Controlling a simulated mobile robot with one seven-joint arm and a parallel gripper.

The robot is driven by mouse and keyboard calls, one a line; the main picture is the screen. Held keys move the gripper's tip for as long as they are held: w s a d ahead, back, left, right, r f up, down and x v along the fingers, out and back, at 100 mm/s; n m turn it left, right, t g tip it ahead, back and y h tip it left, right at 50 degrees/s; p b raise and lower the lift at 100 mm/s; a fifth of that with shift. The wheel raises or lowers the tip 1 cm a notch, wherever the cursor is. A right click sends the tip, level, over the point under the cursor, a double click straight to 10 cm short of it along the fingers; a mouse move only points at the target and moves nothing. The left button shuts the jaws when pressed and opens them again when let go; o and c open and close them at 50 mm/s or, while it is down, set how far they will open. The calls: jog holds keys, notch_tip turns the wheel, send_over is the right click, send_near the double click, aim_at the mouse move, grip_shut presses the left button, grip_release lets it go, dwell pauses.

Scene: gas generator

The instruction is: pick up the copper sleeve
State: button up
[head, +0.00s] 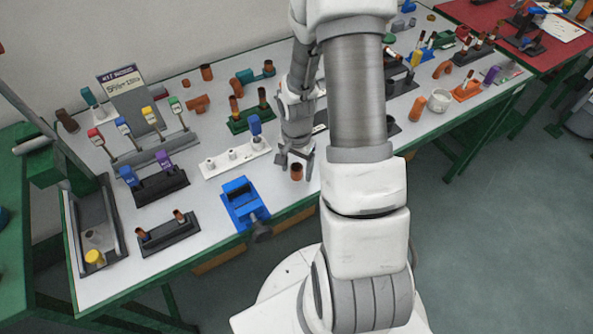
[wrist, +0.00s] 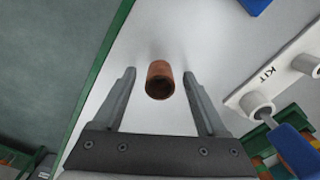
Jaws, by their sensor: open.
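The copper sleeve (wrist: 159,80) is a short brown-copper tube with a dark open end, standing on the white tabletop. In the wrist view it sits between the tips of my open gripper (wrist: 158,82), with a gap on each side. In the head view the sleeve (head: 297,171) stands near the table's front edge, just below my gripper (head: 298,157). The fingers are partly hidden by the wrist in the head view, and I cannot tell their exact height above the table.
A blue vise (head: 241,203) stands to the left of the sleeve. A white KIT rack (head: 236,159) lies behind and left, also seen in the wrist view (wrist: 285,75). The green table edge (wrist: 95,85) is close by. Several other copper pieces and holders stand farther away.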

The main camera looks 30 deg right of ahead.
grip_shut()
dwell(0.3)
jog(key=shift+r, duration=0.1)
